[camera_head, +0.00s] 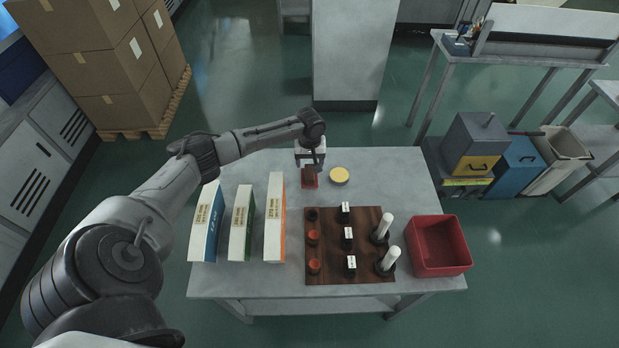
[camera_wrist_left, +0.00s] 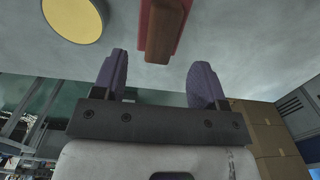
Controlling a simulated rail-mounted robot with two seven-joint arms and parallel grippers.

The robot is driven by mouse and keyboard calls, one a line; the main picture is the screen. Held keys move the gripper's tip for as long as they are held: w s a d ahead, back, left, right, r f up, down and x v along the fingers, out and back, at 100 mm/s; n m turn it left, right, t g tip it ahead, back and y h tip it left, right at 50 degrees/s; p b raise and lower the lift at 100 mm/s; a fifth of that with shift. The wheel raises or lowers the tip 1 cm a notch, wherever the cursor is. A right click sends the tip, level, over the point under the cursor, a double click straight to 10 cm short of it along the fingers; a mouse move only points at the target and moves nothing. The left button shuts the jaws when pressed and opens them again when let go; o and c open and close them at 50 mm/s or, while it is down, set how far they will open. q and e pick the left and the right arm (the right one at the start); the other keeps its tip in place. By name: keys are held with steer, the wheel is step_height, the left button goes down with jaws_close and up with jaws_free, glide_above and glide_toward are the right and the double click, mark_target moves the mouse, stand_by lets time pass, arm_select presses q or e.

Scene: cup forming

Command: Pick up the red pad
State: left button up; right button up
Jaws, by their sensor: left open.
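The red pad (camera_head: 310,182) lies on the table near its back edge, left of a round yellow pad (camera_head: 339,175). It has a brown upper part and a red base. My left gripper (camera_head: 310,164) is just behind it and points down toward the table. In the left wrist view the red pad (camera_wrist_left: 163,28) is at the top centre, beyond the purple fingertips of the open gripper (camera_wrist_left: 158,72). The pad lines up with the gap between them, and the fingers are empty. The right gripper is not in view.
Three upright boxes (camera_head: 241,222) stand to the left. A red bin (camera_head: 440,245) stands at the right. The table's back right is clear.

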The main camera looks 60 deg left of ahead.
mark_target(310, 172)
arm_select(q)
steer(key=shift+s+d+f+b, duration=0.1)
steer(key=shift+f+b, duration=0.35)
steer(key=shift+f, duration=0.95)
steer(key=shift+s+f+b, duration=0.1)
steer(key=shift+f+b, duration=0.35)
steer(key=shift+f, duration=0.95)
steer(key=shift+w+f, duration=0.1)
steer(key=shift+f, duration=0.25)
steer(key=shift+c, duration=0.3)
steer(key=c, duration=1)
steer(key=shift+o, duration=0.2)
steer(key=shift+r, duration=0.1)
step_height(310, 172, up, 5)
steer(key=shift+f+p, duration=0.2)
steer(key=shift+p, duration=0.7)
steer(key=w+d+r+p, duration=0.1)
steer(key=w+d+r, duration=0.1)
steer(key=d, duration=0.3)
steer(key=w+d+r+p, duration=0.1)
steer(key=w+d+r, duration=0.2)
steer(key=d+r, duration=0.1)
steer(key=shift+d+r, duration=0.15)
steer(key=shift+d, duration=0.65)
